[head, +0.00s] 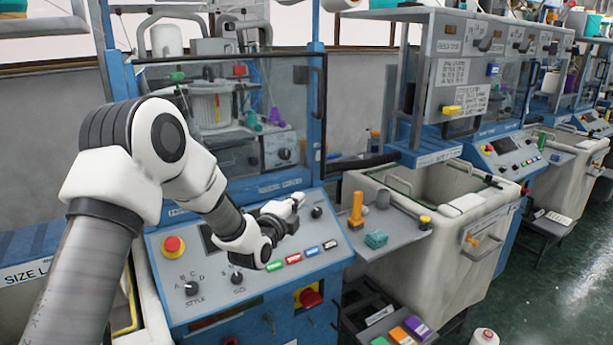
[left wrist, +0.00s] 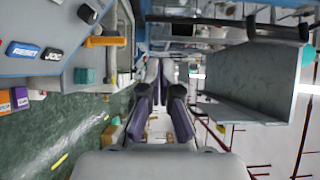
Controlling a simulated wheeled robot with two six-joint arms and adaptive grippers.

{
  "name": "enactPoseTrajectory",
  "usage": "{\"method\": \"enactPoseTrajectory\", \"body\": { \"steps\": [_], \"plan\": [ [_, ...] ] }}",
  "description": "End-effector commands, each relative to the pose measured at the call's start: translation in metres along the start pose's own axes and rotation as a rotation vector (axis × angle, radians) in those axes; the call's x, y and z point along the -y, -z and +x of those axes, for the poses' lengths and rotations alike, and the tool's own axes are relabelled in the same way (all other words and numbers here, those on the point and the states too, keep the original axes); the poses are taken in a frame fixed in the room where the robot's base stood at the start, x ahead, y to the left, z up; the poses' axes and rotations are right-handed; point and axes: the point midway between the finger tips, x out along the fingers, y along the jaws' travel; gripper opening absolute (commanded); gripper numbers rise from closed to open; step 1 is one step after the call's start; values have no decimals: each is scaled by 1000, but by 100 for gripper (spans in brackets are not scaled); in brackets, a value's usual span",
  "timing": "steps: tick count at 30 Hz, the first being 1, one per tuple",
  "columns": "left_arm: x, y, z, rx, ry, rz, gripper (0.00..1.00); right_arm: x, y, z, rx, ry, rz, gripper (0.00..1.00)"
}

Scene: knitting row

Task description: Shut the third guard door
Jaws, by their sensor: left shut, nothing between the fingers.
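On the nearest machine, a clear guard door (head: 283,85) with a thin dark frame is in front of the yarn parts. A thick black bar (head: 362,163) sticks out to the right of it at its lower edge. I cannot tell how far this door stands open, nor which door counts as third. In the left wrist view a big grey panel (left wrist: 245,85) lies to the right of my fingers, with a black bar (left wrist: 250,28) near it. My left gripper (head: 297,203) is shut and empty, over the control panel and below the guard. My right gripper is not in view.
Below my left gripper is the blue control panel (head: 262,277) with a red stop button (head: 173,246), knobs and coloured buttons. A grey side shelf (head: 388,238) holds an orange post (head: 356,210) and a teal block (head: 376,239). A cream bin (head: 440,190) stands to the right.

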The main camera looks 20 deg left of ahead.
Motion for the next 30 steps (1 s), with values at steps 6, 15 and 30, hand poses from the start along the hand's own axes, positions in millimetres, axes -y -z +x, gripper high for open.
{"method": "enactPoseTrajectory", "body": {
  "steps": [6, 15, 30],
  "plan": [
    [2, 1, 29, -1, 0, 3, 0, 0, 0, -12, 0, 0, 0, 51],
    [2, 1, 94, 0, -1, 1, 0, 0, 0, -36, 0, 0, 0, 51],
    [-2, -28, 128, 1, -2, -1, 0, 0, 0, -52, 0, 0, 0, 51]
  ]
}}
